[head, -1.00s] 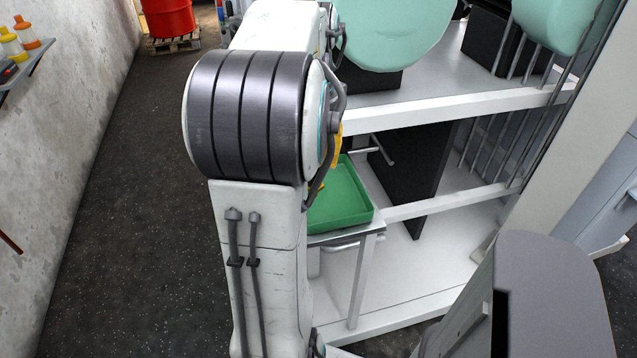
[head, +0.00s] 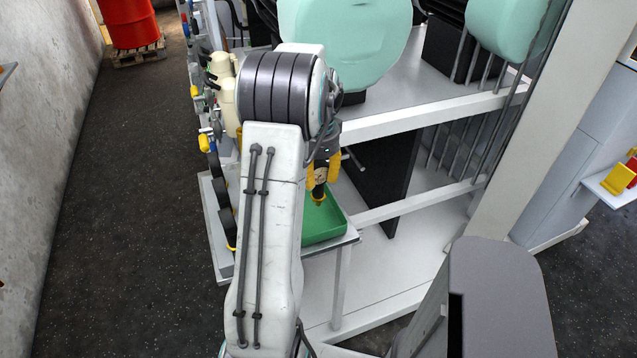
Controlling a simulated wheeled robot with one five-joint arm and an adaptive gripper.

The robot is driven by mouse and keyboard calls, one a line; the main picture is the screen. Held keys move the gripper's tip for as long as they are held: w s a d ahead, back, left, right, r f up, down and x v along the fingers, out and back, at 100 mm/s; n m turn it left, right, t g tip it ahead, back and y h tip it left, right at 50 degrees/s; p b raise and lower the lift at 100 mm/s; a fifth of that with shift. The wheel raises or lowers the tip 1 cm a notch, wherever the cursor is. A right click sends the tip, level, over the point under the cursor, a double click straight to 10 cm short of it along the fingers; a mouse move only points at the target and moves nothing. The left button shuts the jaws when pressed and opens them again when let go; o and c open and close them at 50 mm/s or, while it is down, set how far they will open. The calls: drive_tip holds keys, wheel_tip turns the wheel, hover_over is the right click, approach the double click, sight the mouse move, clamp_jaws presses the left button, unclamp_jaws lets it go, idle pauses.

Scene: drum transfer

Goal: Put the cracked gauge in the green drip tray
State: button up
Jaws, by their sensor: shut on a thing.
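The green drip tray (head: 326,226) sits on a small metal stand in the middle of the head view, partly hidden behind my arm. My gripper (head: 320,180), with yellow fingers, points down over the tray's back part. It is shut on a small dark and brass-coloured thing, which looks like the cracked gauge (head: 319,190). The gauge's lower end appears over the tray; I cannot tell whether it touches the tray floor. Any crack is too small to see.
The metal stand (head: 342,240) has bare edges around the tray. A white frame (head: 420,120) carrying pale green tanks (head: 345,40) stands behind and right. A red drum (head: 130,22) on a pallet is far left. Dark floor is open at left.

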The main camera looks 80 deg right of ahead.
sight(319, 165)
drive_tip(key=shift+f+p, duration=0.7)
drive_tip(key=shift+p, duration=0.5)
drive_tip(key=shift+f, duration=1.2)
drive_tip(key=shift+f, duration=0.15)
drive_tip(key=o, duration=1.2)
wheel_tip(319, 165, up, 7)
drive_tip(key=shift+r+b, duration=0.15)
drive_tip(key=shift+b, duration=0.35)
wheel_tip(319, 165, up, 3)
drive_tip(key=shift+f+b, duration=0.2)
drive_tip(key=shift+b, duration=1)
drive_tip(key=shift+a+r+b, duration=0.1)
drive_tip(key=shift+r+b, duration=0.25)
drive_tip(key=shift+r, duration=0.85)
